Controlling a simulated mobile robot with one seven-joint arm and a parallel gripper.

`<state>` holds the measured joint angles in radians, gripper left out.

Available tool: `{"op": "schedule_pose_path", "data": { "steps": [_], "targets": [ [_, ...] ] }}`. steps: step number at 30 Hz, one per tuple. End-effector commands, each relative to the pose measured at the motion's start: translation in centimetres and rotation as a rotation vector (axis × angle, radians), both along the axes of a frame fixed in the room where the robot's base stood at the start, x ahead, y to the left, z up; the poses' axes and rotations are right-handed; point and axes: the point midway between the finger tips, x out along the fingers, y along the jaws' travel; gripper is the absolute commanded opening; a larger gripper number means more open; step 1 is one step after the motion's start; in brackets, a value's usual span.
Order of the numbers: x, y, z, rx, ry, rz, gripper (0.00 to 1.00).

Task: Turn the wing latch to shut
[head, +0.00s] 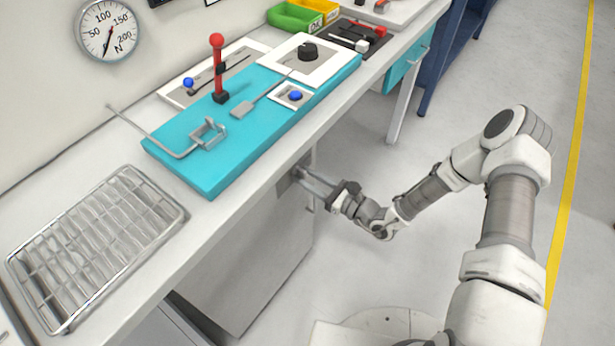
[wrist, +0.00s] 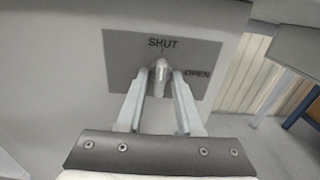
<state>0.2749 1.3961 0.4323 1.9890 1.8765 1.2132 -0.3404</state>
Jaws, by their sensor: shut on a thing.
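The wing latch (wrist: 160,72) is a small grey metal piece on a darker grey plate (wrist: 120,52). The plate carries the word SHUT above the latch and OPEN to its right. In the wrist view the latch's visible end points up toward SHUT. My gripper (wrist: 161,78) is shut on the latch, one finger on each side. In the head view my gripper (head: 302,175) reaches the front of the white cabinet (head: 255,245) under the bench. There the fingers and arm hide most of the latch.
The white bench (head: 130,262) overhangs the cabinet. On it are a wire rack (head: 95,245) and a turquoise board (head: 215,170) with a red-knobbed lever (head: 217,70). A bench leg (head: 405,105) stands right of the cabinet. The floor (head: 400,265) around my arm is clear.

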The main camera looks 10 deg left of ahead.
Motion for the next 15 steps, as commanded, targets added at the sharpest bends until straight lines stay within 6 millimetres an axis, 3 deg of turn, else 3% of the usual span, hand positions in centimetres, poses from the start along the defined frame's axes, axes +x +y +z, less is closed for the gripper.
{"op": "schedule_pose_path", "data": {
  "steps": [3, 15],
  "targets": [
    [-0.01, -0.02, -0.02, 0.000, -0.001, 0.000, 0.45],
    [-0.06, -0.22, -0.01, -0.001, 0.001, -0.001, 0.45]
  ]
}}
